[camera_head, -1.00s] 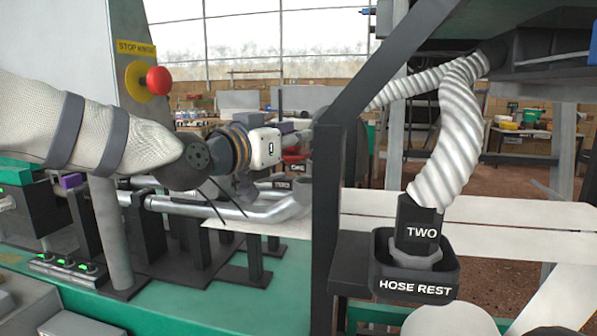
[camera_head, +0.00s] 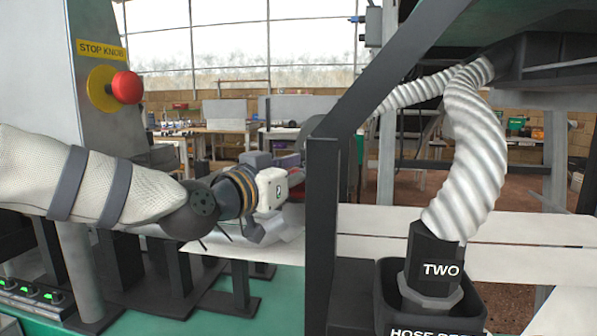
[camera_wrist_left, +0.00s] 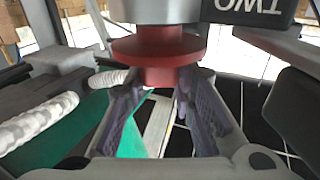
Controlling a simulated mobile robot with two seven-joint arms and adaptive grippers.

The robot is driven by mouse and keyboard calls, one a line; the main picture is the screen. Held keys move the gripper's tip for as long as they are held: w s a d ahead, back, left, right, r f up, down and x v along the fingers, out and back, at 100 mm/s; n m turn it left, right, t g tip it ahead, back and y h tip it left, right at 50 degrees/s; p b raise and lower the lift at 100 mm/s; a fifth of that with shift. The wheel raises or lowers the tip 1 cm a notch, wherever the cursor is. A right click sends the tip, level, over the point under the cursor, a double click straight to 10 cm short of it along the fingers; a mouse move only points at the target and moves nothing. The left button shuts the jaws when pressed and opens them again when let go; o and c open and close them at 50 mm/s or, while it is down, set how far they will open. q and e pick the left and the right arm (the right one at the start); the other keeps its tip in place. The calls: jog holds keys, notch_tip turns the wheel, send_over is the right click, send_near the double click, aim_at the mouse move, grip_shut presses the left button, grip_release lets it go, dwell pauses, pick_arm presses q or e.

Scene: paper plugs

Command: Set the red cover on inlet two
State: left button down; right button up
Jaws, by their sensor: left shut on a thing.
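My left gripper (camera_head: 292,188) reaches in from the left, its tip partly behind a black post. In the left wrist view its purple-padded fingers (camera_wrist_left: 158,100) are closed around the narrow lower part of the red cover (camera_wrist_left: 160,48). In the head view only a sliver of red shows at the gripper. In the wrist view the cover's wide flange lies right against the end of a grey metal pipe (camera_wrist_left: 155,10), beside an upside-down TWO label (camera_wrist_left: 250,6). I cannot tell whether the cover is seated on it. My right gripper is not in view.
A black post (camera_head: 322,235) with a slanted beam stands right beside my left gripper. A ribbed white hose (camera_head: 475,150) ends in a black TWO connector (camera_head: 436,262) in the hose rest (camera_head: 390,295). A red stop knob (camera_head: 126,87) is at left.

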pick_arm(q)
jog(key=shift+f, duration=0.55)
jog(key=c, duration=1.4)
grip_release()
jog(key=shift+o, duration=0.2)
